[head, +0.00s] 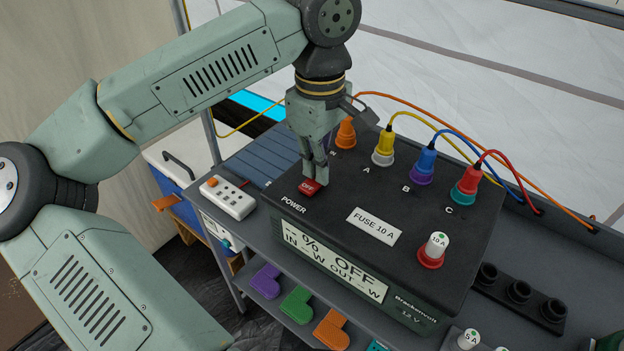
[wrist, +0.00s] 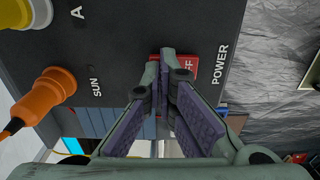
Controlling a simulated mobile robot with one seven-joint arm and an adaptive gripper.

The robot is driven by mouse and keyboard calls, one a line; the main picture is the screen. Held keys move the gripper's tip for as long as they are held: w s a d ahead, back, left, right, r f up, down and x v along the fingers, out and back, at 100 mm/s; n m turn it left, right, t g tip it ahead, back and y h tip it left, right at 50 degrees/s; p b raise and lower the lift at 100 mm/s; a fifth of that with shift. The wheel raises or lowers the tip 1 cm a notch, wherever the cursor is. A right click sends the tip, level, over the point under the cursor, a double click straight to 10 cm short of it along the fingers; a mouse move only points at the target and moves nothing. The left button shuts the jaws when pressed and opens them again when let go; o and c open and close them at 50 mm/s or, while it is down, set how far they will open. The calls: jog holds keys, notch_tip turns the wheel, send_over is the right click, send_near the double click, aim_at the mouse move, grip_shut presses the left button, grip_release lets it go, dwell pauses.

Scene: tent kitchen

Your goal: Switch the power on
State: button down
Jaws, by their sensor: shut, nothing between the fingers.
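The power switch (head: 310,188) is a red rocker marked OFF on top of the black power box (head: 330,230), above the white word POWER. My gripper (head: 316,178) points down with its fingers shut and empty, the tips right at the switch. In the wrist view the shut fingertips (wrist: 166,58) cover part of the red switch (wrist: 191,69). I cannot tell whether they touch it. The display (head: 335,262) on the box's front reads OFF, with IN and OUT lines.
Orange, yellow, blue and red plugs (head: 470,180) with cables stand along the box's back edge. A white-topped 10 A fuse (head: 437,245) stands at the front right. A white power strip (head: 228,197) lies left of the box. Coloured pieces (head: 297,304) lie on a lower shelf.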

jog(key=shift+r+p, duration=2.3)
jog(key=shift+r, duration=1.25)
jog(key=shift+f, duration=0.1)
